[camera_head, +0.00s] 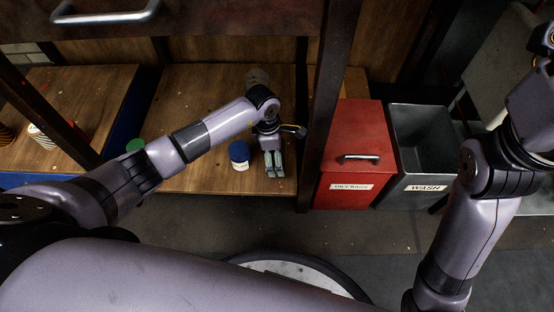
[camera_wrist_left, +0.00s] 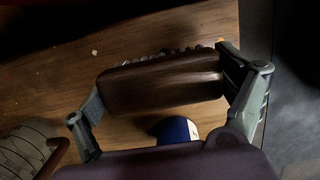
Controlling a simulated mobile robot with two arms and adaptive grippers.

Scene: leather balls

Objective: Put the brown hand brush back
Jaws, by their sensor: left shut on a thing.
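The brown hand brush (camera_wrist_left: 163,82) shows in the left wrist view, with a smooth dark-brown back and pale bristles along its far edge. My left gripper (camera_wrist_left: 167,98) is shut on it, one finger at each end. A wooden shelf surface lies beyond it; I cannot tell whether the brush touches it. In the head view my left gripper (camera_head: 274,166) points down over the low wooden shelf (camera_head: 205,180), near its front right. There the brush is mostly hidden by the gripper and wrist. My right arm stands at the right; its fingers are not visible.
A blue-lidded jar (camera_head: 239,153) stands just left of my left gripper. A green-topped item (camera_head: 135,145) is farther left, partly behind my arm. A dark post (camera_head: 322,105) rises at the right, then a red "OILY RAGS" bin (camera_head: 357,150) and a grey "WASH" bin (camera_head: 425,135).

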